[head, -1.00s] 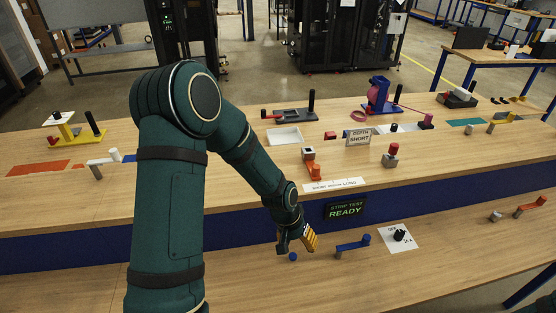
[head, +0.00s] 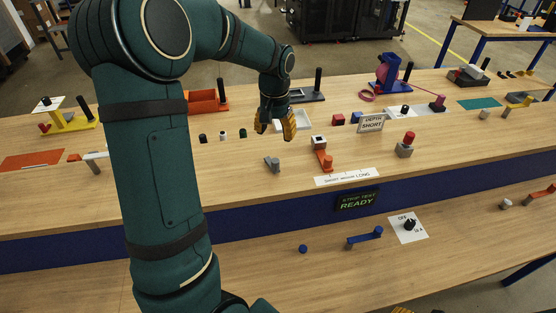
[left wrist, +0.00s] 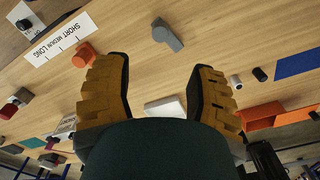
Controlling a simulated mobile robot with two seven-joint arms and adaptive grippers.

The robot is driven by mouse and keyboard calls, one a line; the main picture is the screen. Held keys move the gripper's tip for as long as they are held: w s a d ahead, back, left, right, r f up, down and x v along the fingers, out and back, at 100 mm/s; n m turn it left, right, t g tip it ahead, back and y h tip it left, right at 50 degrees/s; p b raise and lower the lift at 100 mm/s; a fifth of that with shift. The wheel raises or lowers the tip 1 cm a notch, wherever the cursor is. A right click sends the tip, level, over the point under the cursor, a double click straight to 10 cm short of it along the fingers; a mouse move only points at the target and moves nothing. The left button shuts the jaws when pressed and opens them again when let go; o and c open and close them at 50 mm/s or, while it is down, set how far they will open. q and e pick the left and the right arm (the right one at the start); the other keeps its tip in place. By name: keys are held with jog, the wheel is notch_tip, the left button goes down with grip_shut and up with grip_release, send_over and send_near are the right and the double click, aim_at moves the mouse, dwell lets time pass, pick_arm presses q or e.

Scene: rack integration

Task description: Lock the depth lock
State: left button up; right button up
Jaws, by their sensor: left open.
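A sign reading DEPTH SHORT (head: 371,123) stands on the upper bench. In front of it, an orange slider piece (head: 325,160) sits behind a white strip marked SHORT, MEDIUM, LONG (head: 348,177); both also show in the left wrist view, the orange piece (left wrist: 84,55) beside the strip (left wrist: 60,40). A grey lever-like piece (head: 272,164) lies left of them and shows between the fingers in the left wrist view (left wrist: 167,36). Which part is the depth lock, I cannot tell. My left gripper (head: 275,127) is open and empty above the bench. Yellow bits of my right gripper (head: 402,310) show at the bottom edge.
A grey block with a red knob (head: 405,146) stands right of the strip. A white tray (head: 291,126) and an orange bin (head: 208,101) lie behind. The lower shelf holds a blue lever (head: 365,238) and a black dial on a white card (head: 409,226).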

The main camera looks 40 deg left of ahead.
aim_at(275, 160)
pick_arm(q)
notch_tip(275, 160, down, 12)
jog(key=shift+f+b, duration=0.15)
jog(key=shift+b, duration=0.4)
grip_shut()
